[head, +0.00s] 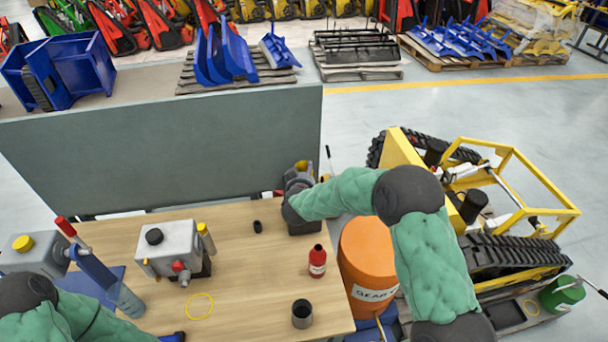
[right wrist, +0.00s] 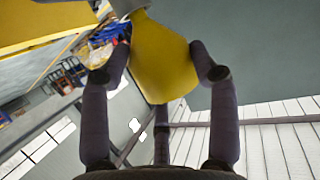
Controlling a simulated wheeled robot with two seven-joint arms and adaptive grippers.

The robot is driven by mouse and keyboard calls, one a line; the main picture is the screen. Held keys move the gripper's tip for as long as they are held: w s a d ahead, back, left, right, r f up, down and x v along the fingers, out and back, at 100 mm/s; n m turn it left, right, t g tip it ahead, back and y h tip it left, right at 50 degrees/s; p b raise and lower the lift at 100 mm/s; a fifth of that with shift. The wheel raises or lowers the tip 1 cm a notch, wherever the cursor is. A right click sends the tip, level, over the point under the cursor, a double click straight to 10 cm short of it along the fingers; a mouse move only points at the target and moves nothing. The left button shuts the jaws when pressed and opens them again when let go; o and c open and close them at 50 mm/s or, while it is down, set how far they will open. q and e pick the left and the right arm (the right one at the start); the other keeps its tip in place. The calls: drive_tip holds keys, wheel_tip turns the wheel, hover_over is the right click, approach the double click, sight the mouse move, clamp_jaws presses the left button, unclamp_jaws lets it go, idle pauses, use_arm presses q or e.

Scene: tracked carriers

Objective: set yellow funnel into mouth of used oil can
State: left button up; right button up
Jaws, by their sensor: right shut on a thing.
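The yellow funnel shows large in the right wrist view (right wrist: 165,60), between the fingers of my right gripper (right wrist: 160,72). The gripper is shut on it. In the head view a small part of the funnel (head: 302,166) shows past my right gripper (head: 298,177), over the far right edge of the wooden table. A dark grey can-like body (head: 306,229) sits there, partly behind my wrist. It may be the used oil can, but its mouth is hidden. My left arm enters at the bottom left; its gripper is out of view.
On the table (head: 235,270) stand a grey box-shaped unit (head: 170,250), a red bottle (head: 317,262), a dark cup (head: 302,314) and a yellow ring (head: 199,306). An orange drum (head: 367,258) and a yellow tracked carrier (head: 480,205) stand to the right. A grey panel (head: 170,150) rises behind.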

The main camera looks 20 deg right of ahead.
drive_tip(key=o, duration=1.3)
drive_tip(key=v, duration=1.2)
